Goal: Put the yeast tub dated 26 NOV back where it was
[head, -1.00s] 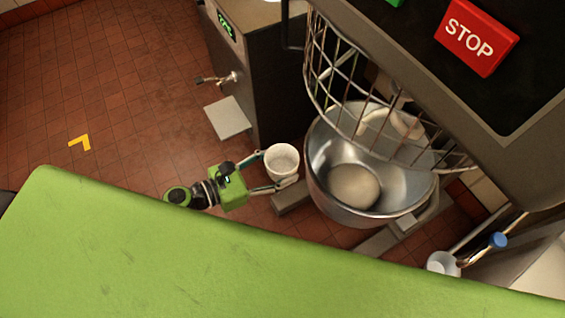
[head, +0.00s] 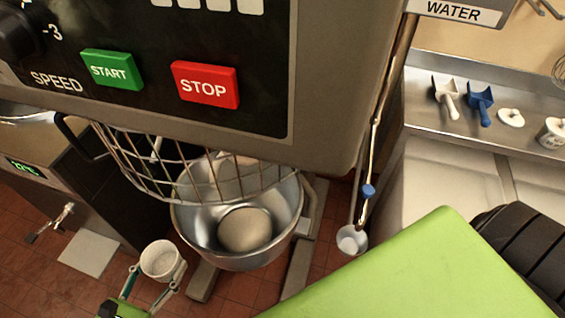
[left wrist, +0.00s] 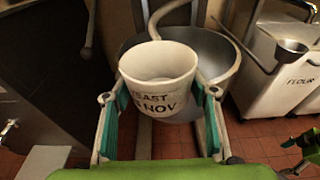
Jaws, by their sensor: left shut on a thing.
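The white yeast tub (head: 161,260) is held upright in my left gripper (head: 152,284), low at the left of the head view, beside the mixer bowl. The left wrist view shows the tub (left wrist: 158,90) between the two fingers (left wrist: 158,118), with "YEAST" and "NOV" readable; the day number is partly hidden. The tub is open at the top and its inside looks pale. A green and black part, probably my right gripper (left wrist: 304,148), shows at the right edge of the left wrist view; its jaws are unclear.
The steel mixer bowl (head: 185,222) holds dough (head: 244,229) under a wire guard (head: 150,175). At the right, a steel shelf (head: 425,105) carries a white scoop (head: 446,97), a blue scoop (head: 480,102), a white lid (head: 511,117) and another white tub (head: 552,132). Flour bin (left wrist: 290,80) stands right.

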